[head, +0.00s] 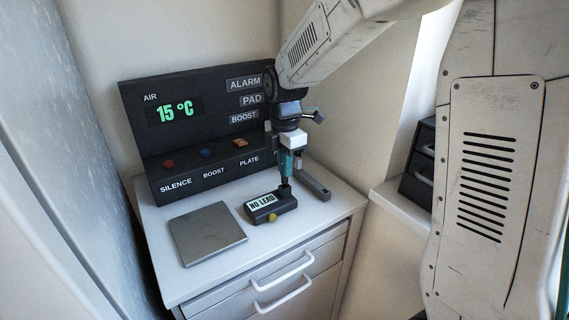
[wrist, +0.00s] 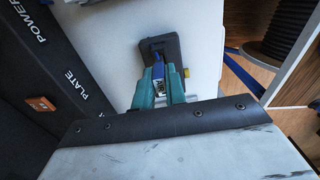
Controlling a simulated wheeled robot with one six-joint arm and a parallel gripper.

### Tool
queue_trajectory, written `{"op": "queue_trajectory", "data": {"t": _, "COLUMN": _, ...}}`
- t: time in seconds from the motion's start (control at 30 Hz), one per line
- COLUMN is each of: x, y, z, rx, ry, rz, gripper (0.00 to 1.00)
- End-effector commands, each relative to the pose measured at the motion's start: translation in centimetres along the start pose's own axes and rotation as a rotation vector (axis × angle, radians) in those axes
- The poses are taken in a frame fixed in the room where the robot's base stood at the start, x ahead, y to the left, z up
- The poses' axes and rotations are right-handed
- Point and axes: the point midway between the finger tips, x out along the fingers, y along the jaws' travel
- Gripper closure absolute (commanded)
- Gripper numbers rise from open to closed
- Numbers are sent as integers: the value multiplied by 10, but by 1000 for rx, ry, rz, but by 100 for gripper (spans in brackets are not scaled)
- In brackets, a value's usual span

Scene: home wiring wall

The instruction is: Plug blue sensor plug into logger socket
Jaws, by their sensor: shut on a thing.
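The logger (head: 270,207) is a small dark box on the cabinet top, with a lit label reading "NO LEAD" and a yellow knob. It also shows in the wrist view (wrist: 168,47). My gripper (head: 286,178) points down over the logger's far right end. In the wrist view its teal fingers (wrist: 158,88) are shut on the blue sensor plug (wrist: 158,70), which lines up with the logger's near end. The fingers hide much of the plug. Whether the plug's tip touches or enters the socket cannot be told.
A black panel (head: 190,110) reading "15 °C" stands behind, with red and blue buttons and an orange piece on its ledge. A flat grey plate (head: 208,234) lies left of the logger. A dark grey bar (head: 313,185) is close right of my gripper.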

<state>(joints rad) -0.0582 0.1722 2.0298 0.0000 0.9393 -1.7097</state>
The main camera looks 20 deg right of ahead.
Motion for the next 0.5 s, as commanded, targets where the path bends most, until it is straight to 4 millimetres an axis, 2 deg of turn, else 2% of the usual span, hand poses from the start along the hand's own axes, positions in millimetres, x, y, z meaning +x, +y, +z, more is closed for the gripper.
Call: {"op": "queue_trajectory", "data": {"t": 0.5, "x": 13, "y": 0, "z": 0, "rx": 0, "ry": 0, "rz": -1, "gripper": 100}}
